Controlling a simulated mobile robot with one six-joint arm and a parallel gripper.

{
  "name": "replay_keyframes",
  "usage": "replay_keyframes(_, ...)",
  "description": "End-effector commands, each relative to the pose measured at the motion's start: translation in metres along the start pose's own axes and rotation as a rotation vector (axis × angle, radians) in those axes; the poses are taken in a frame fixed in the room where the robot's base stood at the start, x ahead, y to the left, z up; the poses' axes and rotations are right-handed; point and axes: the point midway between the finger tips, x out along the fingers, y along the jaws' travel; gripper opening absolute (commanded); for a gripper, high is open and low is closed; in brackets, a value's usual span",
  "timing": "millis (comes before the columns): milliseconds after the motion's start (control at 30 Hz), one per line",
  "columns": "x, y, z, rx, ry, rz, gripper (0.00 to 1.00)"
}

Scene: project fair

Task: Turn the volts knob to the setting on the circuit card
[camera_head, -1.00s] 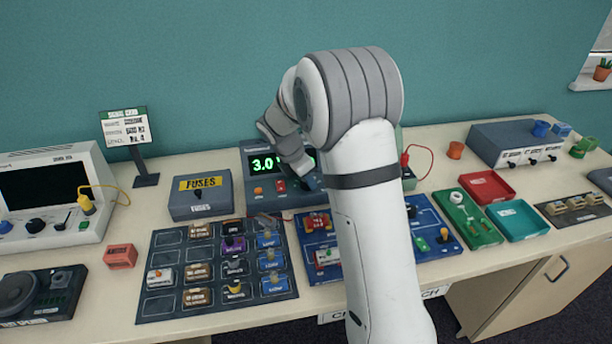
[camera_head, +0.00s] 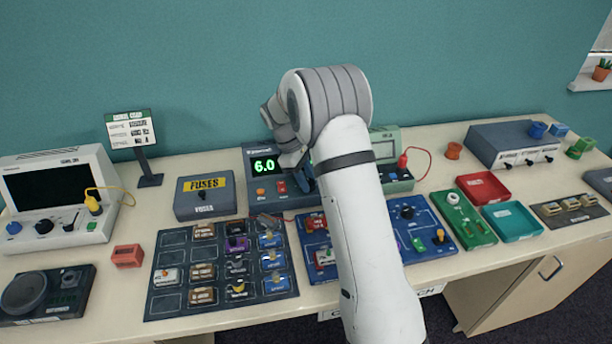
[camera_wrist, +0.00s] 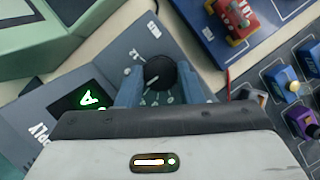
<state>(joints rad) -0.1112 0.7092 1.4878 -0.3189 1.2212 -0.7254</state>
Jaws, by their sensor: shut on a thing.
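The power supply (camera_head: 259,152) is a dark blue box at the back of the table, and its green display (camera_head: 264,166) reads 6.0. Its black volts knob (camera_wrist: 160,73) shows in the wrist view between the two blue fingers of my gripper (camera_wrist: 163,83). My gripper is shut on the knob. In the head view my arm hides the knob and most of the supply's right side. The circuit card (camera_head: 131,129) stands on a dark post at the back left; its small print is too blurred to read surely.
A fuses box (camera_head: 204,208) stands left of the supply, and a green meter (camera_head: 387,142) with a red lead stands right of it. A tray of parts (camera_head: 172,257) and a blue circuit board (camera_head: 420,222) lie in front.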

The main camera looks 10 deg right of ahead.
Motion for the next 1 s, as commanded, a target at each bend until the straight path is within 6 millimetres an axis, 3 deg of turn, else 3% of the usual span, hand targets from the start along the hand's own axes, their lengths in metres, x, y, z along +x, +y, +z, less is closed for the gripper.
replay_keyframes(500,-0.0005,0.0040,0.0009,0.433,0.003,-0.178,0.11)
replay_keyframes(1000,0.0001,0.0051,0.0016,0.653,0.003,-0.269,0.11)
